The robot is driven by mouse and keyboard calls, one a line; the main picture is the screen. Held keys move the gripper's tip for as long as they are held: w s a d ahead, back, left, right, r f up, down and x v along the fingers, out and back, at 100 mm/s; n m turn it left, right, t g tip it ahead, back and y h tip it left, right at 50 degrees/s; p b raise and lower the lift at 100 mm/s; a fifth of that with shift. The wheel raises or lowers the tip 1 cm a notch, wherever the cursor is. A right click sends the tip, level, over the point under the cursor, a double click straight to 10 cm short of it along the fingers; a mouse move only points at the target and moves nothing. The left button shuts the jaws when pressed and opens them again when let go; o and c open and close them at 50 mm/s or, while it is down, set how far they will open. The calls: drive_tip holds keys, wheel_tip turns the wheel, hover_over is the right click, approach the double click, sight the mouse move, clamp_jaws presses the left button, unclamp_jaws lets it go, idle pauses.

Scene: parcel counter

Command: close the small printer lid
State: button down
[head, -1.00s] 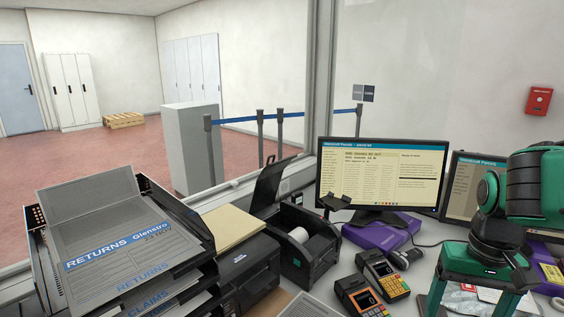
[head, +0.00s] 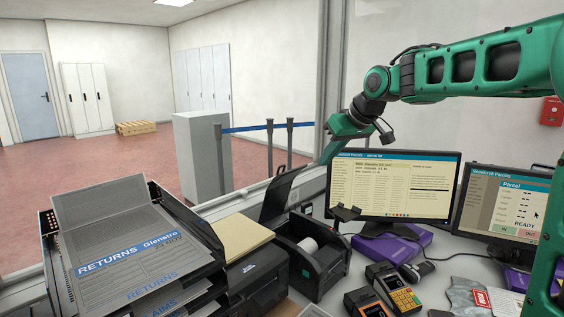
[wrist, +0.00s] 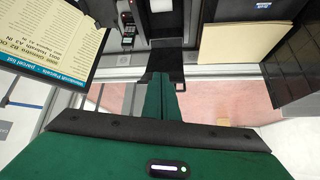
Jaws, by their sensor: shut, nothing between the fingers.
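The small printer (head: 324,268) is a black box on the counter with a white paper roll (head: 308,246) inside. Its dark lid (head: 281,196) stands open, raised and leaning back at the rear left. The lid also shows in the wrist view (wrist: 172,62), just beyond my fingertips. My gripper (head: 324,157) is shut and empty, pointing down above and behind the lid, near the window. In the wrist view my green fingers (wrist: 161,78) are together. They overlap the lid's edge in the picture; I cannot tell whether they touch it.
A larger black printer (head: 262,287) with yellow paper (head: 236,236) and a stacked returns tray (head: 185,305) stand left. A monitor (head: 395,185) is close on the right. Card terminals (head: 400,292) and a purple box (head: 405,243) sit in front. The window frame is behind.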

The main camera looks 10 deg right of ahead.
drive_tip(key=w+a+r+n+y, duration=0.3)
drive_tip(key=w+a+r, duration=0.2)
drive_tip(key=w+a, duration=0.3)
hover_over(283, 173)
drive_tip(key=w+a, duration=0.2)
drive_tip(key=a, duration=0.1)
drive_tip(key=shift+t, duration=0.4)
drive_tip(key=f, duration=0.6)
drive_tip(key=shift+s+d+f, duration=0.55)
drive_tip(key=shift+s+d, duration=0.15)
drive_tip(key=shift+s, duration=0.15)
drive_tip(key=shift+s+d+f, duration=0.3)
drive_tip(key=shift+s+d, duration=0.15)
drive_tip(key=shift+s, duration=0.1)
drive_tip(key=shift+s+d+f, duration=0.25)
drive_tip(key=shift+s, duration=0.05)
